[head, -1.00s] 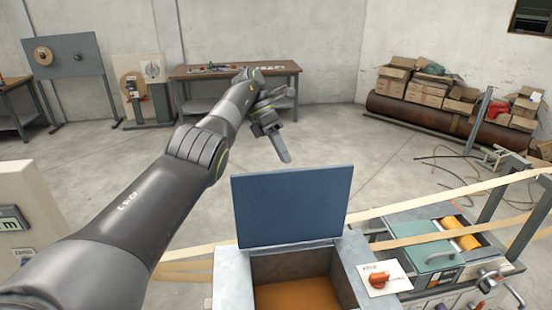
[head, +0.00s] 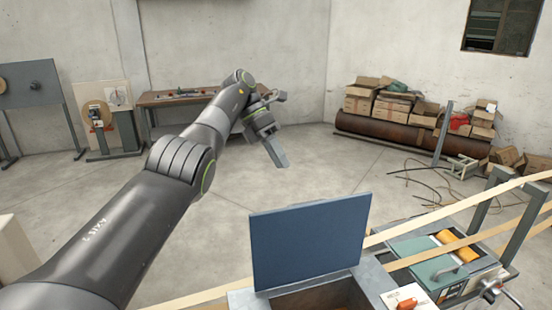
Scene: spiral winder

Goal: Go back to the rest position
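My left arm reaches in from the lower left and stretches far out over the open floor. Its gripper (head: 277,152) hangs at the far end, apart from everything, pointing down and a little right. I see it from the side, so the gap between its fingers does not show. I see nothing held in it. My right gripper is not in view.
A metal box with a raised blue lid (head: 306,240) stands below, right of my arm. Tan strips run past it to a winder with a green cover (head: 436,268). A workbench (head: 180,97) and cardboard boxes (head: 392,105) stand behind. The middle floor is clear.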

